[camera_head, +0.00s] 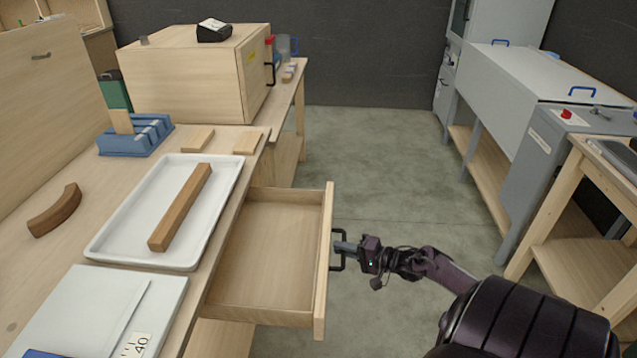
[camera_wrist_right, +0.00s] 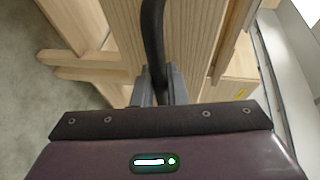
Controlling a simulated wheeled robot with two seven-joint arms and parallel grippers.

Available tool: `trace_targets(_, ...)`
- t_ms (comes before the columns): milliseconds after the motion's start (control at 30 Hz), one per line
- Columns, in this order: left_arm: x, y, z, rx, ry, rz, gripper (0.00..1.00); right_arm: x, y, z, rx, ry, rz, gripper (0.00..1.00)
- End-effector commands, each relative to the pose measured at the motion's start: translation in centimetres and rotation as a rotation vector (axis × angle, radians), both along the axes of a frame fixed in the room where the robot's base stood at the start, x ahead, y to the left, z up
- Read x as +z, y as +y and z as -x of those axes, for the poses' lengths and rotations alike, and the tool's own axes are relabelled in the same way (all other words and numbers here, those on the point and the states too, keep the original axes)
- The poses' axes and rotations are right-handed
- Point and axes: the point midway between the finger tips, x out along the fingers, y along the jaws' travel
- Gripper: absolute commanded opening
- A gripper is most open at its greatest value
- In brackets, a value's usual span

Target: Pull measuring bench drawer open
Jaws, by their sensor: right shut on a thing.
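The measuring bench (camera_head: 225,262) is pale wood and stands at the left. Its drawer (camera_head: 270,245) is pulled out to the right, and its inside looks empty. A black bar handle (camera_head: 337,262) is on the drawer's front panel (camera_head: 325,265). My right gripper (camera_head: 342,248) is shut on the handle. In the right wrist view the dark handle (camera_wrist_right: 152,40) runs down between the two grey fingers (camera_wrist_right: 158,88), with the wooden drawer front behind it. My left gripper is not in view.
A white tray (camera_head: 110,250) with a wooden bar (camera_head: 180,207) lies on the bench. A curved wooden piece (camera_head: 55,211), a blue rack (camera_head: 135,140) and a wooden box (camera_head: 195,80) are also there. Clear floor (camera_head: 385,150) lies between the bench and the grey machine (camera_head: 525,110).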

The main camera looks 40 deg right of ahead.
Motion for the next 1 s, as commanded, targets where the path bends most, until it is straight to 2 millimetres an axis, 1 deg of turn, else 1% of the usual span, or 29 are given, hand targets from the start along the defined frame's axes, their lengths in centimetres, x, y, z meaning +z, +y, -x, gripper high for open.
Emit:
trace_targets(33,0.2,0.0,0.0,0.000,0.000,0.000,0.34,-0.1,-0.7,0.7,-0.004,0.004,0.003,0.00)
trace_targets(200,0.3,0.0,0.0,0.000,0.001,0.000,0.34,-0.1,-1.7,2.0,-0.004,0.002,0.002,0.00)
trace_targets(367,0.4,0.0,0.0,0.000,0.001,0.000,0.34,-0.1,-2.0,2.4,-0.003,0.001,0.001,0.00)
trace_targets(667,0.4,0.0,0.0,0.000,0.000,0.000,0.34,-0.1,-2.0,2.4,-0.003,0.001,0.001,0.00)
trace_targets(700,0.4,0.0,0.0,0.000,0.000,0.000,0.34,0.0,-2.0,2.4,-0.003,0.001,0.001,0.15)
trace_targets(767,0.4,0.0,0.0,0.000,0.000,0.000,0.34,0.0,-2.0,2.4,-0.003,0.001,0.001,0.22)
trace_targets(1000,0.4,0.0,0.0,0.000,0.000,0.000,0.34,0.0,-2.0,2.4,-0.002,0.000,0.000,0.22)
